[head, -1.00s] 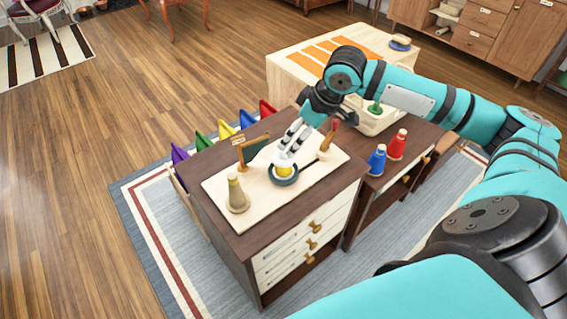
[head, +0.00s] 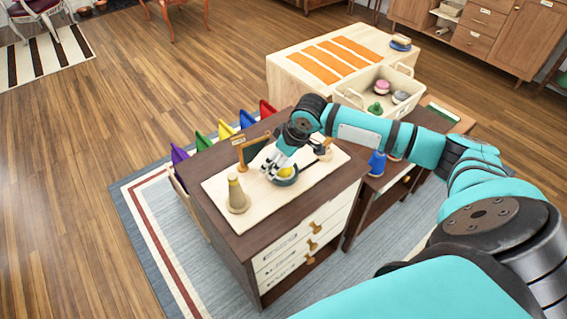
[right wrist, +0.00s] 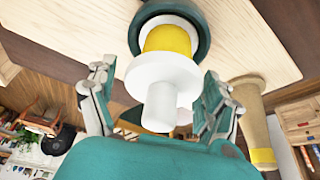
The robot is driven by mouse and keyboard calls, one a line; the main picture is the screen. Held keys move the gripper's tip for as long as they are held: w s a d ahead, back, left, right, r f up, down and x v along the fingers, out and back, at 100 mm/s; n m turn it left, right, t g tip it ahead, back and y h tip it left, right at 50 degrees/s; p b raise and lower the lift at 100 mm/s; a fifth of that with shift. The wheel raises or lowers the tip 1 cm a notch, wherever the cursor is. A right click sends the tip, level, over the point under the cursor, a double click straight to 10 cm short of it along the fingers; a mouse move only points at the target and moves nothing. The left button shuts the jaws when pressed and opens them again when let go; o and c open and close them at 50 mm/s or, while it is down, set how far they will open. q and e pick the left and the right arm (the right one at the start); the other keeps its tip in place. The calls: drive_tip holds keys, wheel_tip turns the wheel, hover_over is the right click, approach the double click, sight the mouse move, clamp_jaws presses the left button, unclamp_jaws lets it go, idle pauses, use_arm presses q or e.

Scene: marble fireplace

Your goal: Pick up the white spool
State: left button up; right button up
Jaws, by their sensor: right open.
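The white spool (right wrist: 167,78) with yellow thread on it shows in the right wrist view. Its far end meets a dark green round dish (right wrist: 203,28), and its white stem points toward my palm. In the head view, the spool's yellow part (head: 287,172) shows above the dish (head: 289,182) on the pale board. My right gripper (right wrist: 160,75) is open, with one finger on each side of the spool and gaps showing. In the head view, the right gripper (head: 272,166) is low at the dish and partly covers the spool. My left gripper is not in view.
A tan cone (head: 236,193) stands on the board (head: 222,207) near the dish. A blue spool (head: 377,163) is on the lower table to the right. A cream crate (head: 351,97) with several items sits farther back.

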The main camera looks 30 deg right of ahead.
drive_tip(key=c, duration=1.5)
drive_tip(key=shift+c, duration=0.2)
